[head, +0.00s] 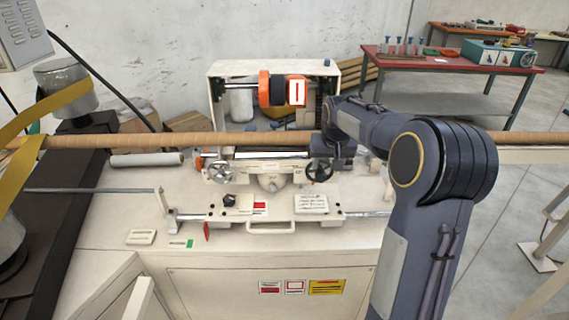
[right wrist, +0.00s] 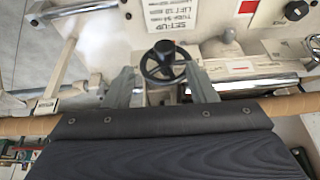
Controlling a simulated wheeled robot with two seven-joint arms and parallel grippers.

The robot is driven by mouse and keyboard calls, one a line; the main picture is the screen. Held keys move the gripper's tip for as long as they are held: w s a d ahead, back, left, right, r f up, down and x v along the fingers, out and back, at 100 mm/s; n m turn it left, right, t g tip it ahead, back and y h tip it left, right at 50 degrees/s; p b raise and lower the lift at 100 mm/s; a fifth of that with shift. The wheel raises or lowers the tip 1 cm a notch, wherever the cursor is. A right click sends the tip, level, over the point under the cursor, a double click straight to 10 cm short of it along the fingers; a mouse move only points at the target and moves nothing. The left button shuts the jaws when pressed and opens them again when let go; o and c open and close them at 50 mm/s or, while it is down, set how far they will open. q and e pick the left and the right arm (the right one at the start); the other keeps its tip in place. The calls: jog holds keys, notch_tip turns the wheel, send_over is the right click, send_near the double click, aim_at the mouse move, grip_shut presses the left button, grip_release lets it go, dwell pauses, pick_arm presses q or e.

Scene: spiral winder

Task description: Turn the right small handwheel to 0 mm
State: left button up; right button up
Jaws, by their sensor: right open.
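The right small handwheel (head: 319,170) is a black spoked wheel on the right of the carriage, below the brown tube. In the right wrist view the black handwheel (right wrist: 166,64) lies between the two grey fingers of my right gripper (right wrist: 158,72). The fingers are open, one on each side of the wheel; I cannot tell whether either touches the rim. In the head view my right gripper (head: 326,150) is just above the handwheel, partly hidden by my arm. No scale reading in mm is legible. My left gripper is not in view.
The left small handwheel (head: 220,171) is on the carriage's other side. The long brown tube (head: 120,140) runs across the machine behind the handwheels. A label plate (head: 312,204) and a black knob (head: 229,200) are in front. A red table (head: 450,64) stands at the back right.

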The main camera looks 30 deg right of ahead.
aim_at(321, 173)
jog(key=x, duration=0.4)
jog(key=w+p+x, duration=0.1)
jog(key=x, duration=0.3)
jog(key=shift+w+a+r, duration=0.1)
jog(key=shift+w, duration=0.1)
jog(key=c, duration=1)
